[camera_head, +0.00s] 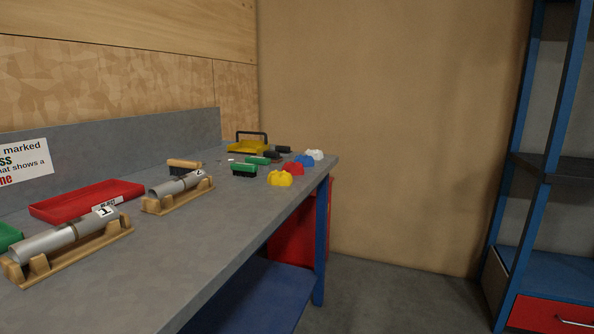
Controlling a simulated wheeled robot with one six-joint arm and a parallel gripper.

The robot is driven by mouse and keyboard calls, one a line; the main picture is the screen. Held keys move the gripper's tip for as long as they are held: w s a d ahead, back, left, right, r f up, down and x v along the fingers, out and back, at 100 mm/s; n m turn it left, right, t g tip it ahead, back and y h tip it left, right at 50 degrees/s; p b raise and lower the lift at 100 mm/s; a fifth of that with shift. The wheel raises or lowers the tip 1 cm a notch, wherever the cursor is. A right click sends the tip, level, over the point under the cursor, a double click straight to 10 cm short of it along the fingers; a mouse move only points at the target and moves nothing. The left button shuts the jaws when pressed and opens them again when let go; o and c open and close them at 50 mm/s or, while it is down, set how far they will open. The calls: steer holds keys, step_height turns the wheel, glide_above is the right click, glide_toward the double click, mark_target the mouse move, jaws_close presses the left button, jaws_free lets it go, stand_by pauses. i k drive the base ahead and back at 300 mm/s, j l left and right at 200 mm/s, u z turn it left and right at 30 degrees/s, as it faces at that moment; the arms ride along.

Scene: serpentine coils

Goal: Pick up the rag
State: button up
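Four small crumpled shapes that look like rags lie near the far right end of the grey workbench (215,240). They are a yellow one (280,179), a red one (293,168), a blue one (305,160) and a white one (315,154). They are small in the picture, and I cannot tell which one is the rag meant. My gripper does not show in this view.
Two metal tubes on wooden cradles (68,243) (178,190), a red tray (80,203), brushes (244,170) and a yellow dustpan-like item (248,147) stand on the bench. A blue shelf rack (545,165) is at right. Floor (400,300) between is clear.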

mark_target(295, 169)
steer(key=i+l+u, duration=0.1)
steer(key=i, duration=0.45)
steer(key=i+l+u, duration=0.1)
steer(key=i+l, duration=0.25)
steer(key=i, duration=0.2)
steer(key=i+l+u, duration=0.1)
steer(key=i+l, duration=0.15)
steer(key=i, duration=0.3)
steer(key=i+l, duration=0.3)
steer(key=i, duration=0.2)
steer(key=u, duration=0.05)
